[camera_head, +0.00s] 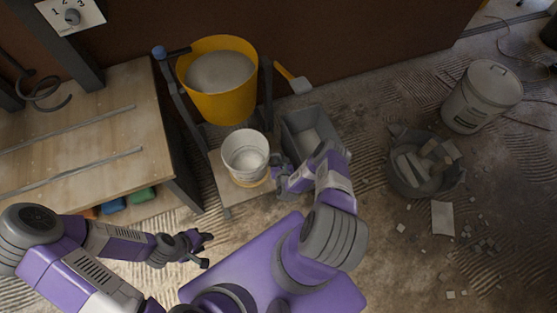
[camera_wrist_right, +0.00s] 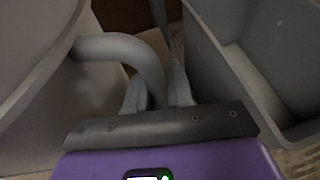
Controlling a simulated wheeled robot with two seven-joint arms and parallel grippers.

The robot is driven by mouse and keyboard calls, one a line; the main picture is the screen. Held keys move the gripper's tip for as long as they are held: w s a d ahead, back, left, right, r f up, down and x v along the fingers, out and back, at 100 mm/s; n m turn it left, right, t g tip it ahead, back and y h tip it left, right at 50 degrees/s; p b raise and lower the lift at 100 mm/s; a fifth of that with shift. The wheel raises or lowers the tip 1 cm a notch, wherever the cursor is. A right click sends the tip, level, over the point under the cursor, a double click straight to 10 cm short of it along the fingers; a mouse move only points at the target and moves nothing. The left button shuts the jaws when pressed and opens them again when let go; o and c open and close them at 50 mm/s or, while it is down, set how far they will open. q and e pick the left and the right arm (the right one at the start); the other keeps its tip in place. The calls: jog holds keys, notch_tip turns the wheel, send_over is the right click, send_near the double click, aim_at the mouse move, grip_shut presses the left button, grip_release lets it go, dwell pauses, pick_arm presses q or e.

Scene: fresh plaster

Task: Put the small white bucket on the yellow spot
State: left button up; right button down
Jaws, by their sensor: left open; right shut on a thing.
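The small white bucket (camera_head: 243,163) stands upright, over or on the yellow spot (camera_head: 252,185) on a low wooden platform. Only the spot's front edge shows; I cannot tell whether the bucket's base touches it. My right gripper (camera_head: 279,172) is at the bucket's right side, shut on its handle. In the right wrist view, the bucket's side (camera_wrist_right: 30,60) fills the left, and its curved handle (camera_wrist_right: 125,47) reaches between the fingers of that gripper (camera_wrist_right: 160,88). My left gripper (camera_head: 207,250) is open and empty, low and left of the platform.
A grey trough (camera_head: 312,120) stands close to the right of my right gripper; it also shows in the wrist view (camera_wrist_right: 215,45). A yellow mixing tub (camera_head: 225,105) is behind the bucket. A wooden bench (camera_head: 100,125) is left. A rubble bucket (camera_head: 400,180) stands right.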

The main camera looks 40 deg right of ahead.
jog(key=shift+f, duration=0.1)
jog(key=c, duration=1)
grip_release()
jog(key=shift+s+a+r+p, duration=0.1)
jog(key=shift+s+r+p, duration=0.15)
jog(key=shift+p, duration=0.05)
jog(key=p+v, duration=0.4)
jog(key=v, duration=0.7)
jog(key=shift+s, duration=0.25)
jog(key=shift+a, duration=0.1)
